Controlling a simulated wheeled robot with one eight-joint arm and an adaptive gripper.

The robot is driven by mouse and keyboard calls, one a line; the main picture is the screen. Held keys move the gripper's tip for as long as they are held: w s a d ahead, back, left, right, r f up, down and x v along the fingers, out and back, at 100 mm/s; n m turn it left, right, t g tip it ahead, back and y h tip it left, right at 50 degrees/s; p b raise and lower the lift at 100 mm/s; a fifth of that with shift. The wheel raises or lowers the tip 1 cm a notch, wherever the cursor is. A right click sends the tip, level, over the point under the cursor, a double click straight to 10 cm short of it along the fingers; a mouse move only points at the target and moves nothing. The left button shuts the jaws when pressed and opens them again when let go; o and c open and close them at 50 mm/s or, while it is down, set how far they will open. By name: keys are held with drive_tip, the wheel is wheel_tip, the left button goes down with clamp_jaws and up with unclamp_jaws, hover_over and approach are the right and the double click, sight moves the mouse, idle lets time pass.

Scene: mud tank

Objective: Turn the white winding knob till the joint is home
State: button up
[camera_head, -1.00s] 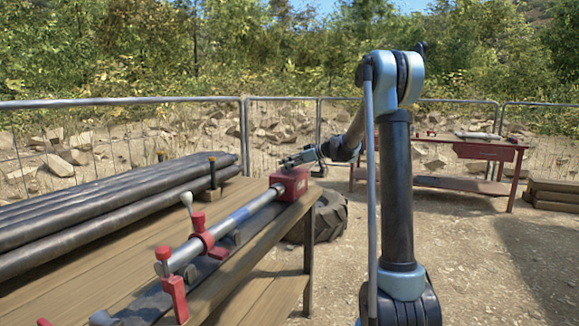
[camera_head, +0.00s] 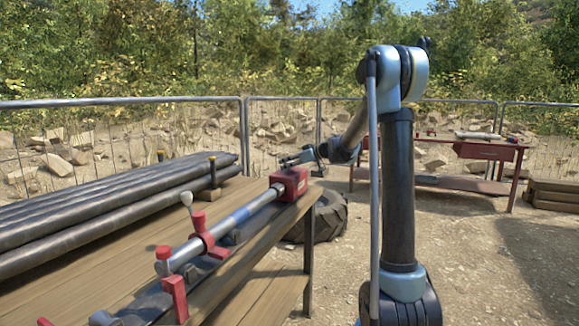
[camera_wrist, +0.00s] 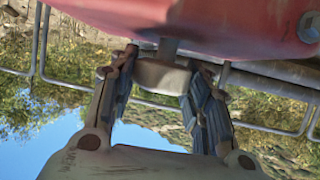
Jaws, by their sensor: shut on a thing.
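The winding knob (camera_wrist: 160,76) is a short pale disc on a grey stem under the red housing (camera_wrist: 225,22) in the wrist view. My gripper (camera_wrist: 165,80) is shut on it, one ribbed dark finger on each side. In the head view my gripper (camera_head: 300,159) is at the top of the red housing (camera_head: 291,183), and the knob cannot be made out there. A grey metal rod (camera_head: 233,219) with a blue band (camera_head: 264,195) runs from the housing through red clamps (camera_head: 203,245). The state of the joint is not clear.
Dark pipes (camera_head: 105,211) lie along the left of the wooden bench (camera_head: 250,233). A tyre (camera_head: 328,217) lies beyond the bench. A red table (camera_head: 446,184) stands at the back right, with open ground before it.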

drive_tip(key=m+t+h, duration=0.4)
drive_tip(key=m, duration=0.1)
drive_tip(key=shift+t, duration=0.3)
drive_tip(key=shift+m+h, duration=0.4)
drive_tip(key=shift+m+t+h, duration=1)
drive_tip(key=shift+m+h, duration=1.1)
drive_tip(key=shift+h, duration=0.1)
drive_tip(key=shift+a+m+h, duration=0.15)
drive_tip(key=shift+m+h, duration=2.55)
drive_tip(key=shift+h, duration=0.5)
drive_tip(key=m+g+h, duration=0.3)
drive_tip(key=m+h, duration=0.1)
drive_tip(key=shift+m+h, duration=0.4)
drive_tip(key=o, duration=1)
drive_tip(key=shift+o, duration=0.2)
